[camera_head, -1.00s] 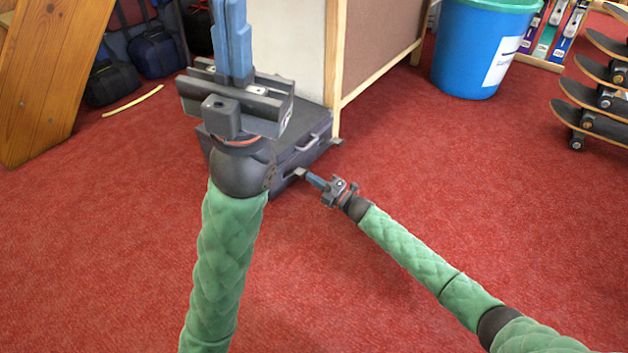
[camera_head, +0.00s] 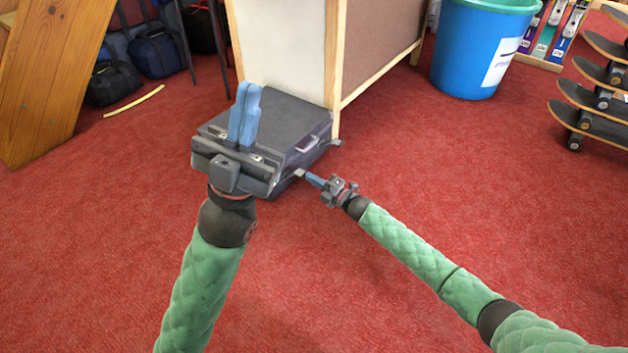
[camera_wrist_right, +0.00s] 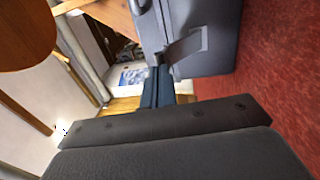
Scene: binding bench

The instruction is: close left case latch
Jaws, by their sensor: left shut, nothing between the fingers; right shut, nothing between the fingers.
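The dark grey case (camera_head: 290,112) lies flat on the red carpet with its handle side (camera_head: 308,144) towards the lower right. The left latch (camera_head: 299,173) is a small grey flap that sticks out from this side; it also shows in the right wrist view (camera_wrist_right: 187,46). A second latch (camera_head: 336,142) sticks out farther right. My right gripper (camera_head: 313,179) is shut and empty, its blue fingertips (camera_wrist_right: 158,72) right by the left latch; I cannot tell whether they touch. My left gripper (camera_head: 247,92) is shut and empty, in front of the case in the picture, its fingers pointing up.
A panelled wooden-framed partition (camera_head: 380,45) stands right behind the case. A blue bin (camera_head: 475,50) and a rack of skateboards (camera_head: 590,120) are at the right. Bags (camera_head: 115,80) and a wooden board (camera_head: 45,75) are at the left. The carpet in front is free.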

